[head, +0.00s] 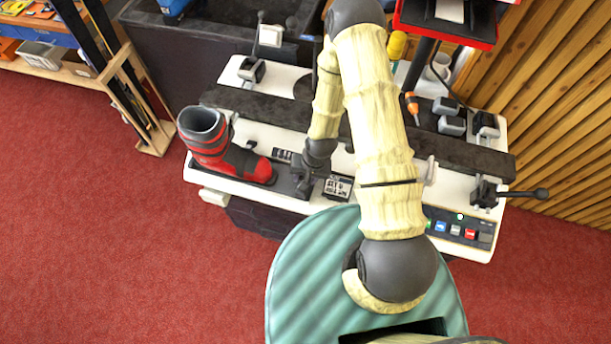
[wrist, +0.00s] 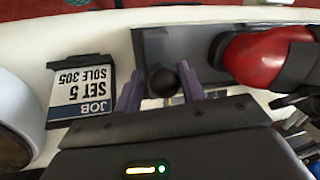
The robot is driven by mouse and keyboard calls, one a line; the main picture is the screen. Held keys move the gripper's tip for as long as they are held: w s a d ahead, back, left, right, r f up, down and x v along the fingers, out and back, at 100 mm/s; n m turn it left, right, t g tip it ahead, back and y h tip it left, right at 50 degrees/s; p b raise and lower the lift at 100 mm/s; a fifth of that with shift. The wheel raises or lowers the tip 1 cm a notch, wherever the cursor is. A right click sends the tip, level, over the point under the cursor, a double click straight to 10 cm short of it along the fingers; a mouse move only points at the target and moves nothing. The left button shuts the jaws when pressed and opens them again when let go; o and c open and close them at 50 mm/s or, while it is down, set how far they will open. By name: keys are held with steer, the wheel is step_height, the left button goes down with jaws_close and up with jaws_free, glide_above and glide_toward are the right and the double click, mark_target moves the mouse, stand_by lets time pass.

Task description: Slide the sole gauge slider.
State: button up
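The sole gauge's dark grey rail (head: 285,184) runs along the front of the bench beside the red boot. In the wrist view the grey rail (wrist: 207,33) shows with a round dark slider knob (wrist: 162,81) on it. My gripper (wrist: 160,90) has its two purple fingers on either side of the knob, apart, with a gap showing at the left finger. In the head view my gripper (head: 303,186) is down at the gauge, between the boot and the job card. The job card (wrist: 84,88) reads "SET 5 SOLE 305". The scale is mostly hidden by my gripper.
The red and grey ski boot (head: 222,152) stands just left of my gripper; its red toe (wrist: 262,57) is close on the wrist view's right. A button panel (head: 460,230) and a black lever (head: 515,193) are at the bench's right. A dark bar (head: 450,150) crosses behind.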

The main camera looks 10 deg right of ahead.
steer(key=d+r+b, duration=0.2)
steer(key=d+r, duration=0.1)
steer(key=r, duration=1.4)
steer(key=shift+s, duration=0.4)
steer(key=shift+d, duration=0.1)
steer(key=shift+r, duration=0.1)
steer(key=s+d+r+n+t+h, duration=0.1)
steer(key=s+d+r, duration=0.1)
steer(key=r, duration=0.4)
steer(key=s+d+r+n+t+h, duration=0.1)
steer(key=s+d+r, duration=0.1)
steer(key=r, duration=0.5)
steer(key=shift+s+d+r+n, duration=0.15)
steer(key=shift+d+r+n, duration=0.15)
steer(key=shift+d, duration=0.55)
